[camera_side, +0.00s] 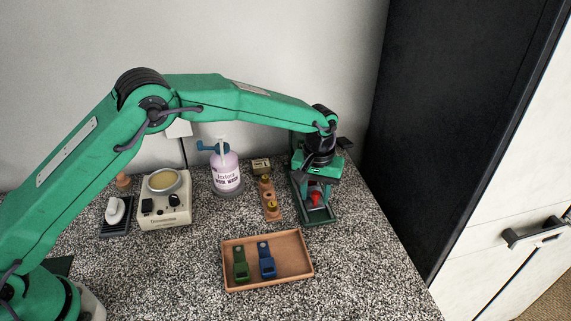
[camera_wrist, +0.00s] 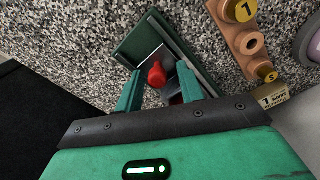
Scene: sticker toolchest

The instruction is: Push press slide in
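The press (camera_side: 321,216) is a dark green channel-shaped base at the right of the counter, and it also shows in the wrist view (camera_wrist: 140,42). A pale metal slide (camera_wrist: 150,96) with a red knob (camera_wrist: 157,74) lies in its channel; the red knob also shows in the side view (camera_side: 315,198). My gripper (camera_wrist: 158,88) is over the press, pointing down. Its two green fingers are apart, one on each side of the red knob, with gaps visible. Contact with the slide cannot be told. My gripper hides the rear of the press in the side view.
A wooden strip with numbered brass pegs (camera_side: 268,206) stands just left of the press. A soap bottle (camera_side: 226,175), a cream device (camera_side: 164,207) and a soap dish (camera_side: 116,217) stand further left. A wooden tray (camera_side: 290,278) with green and blue clips lies in front.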

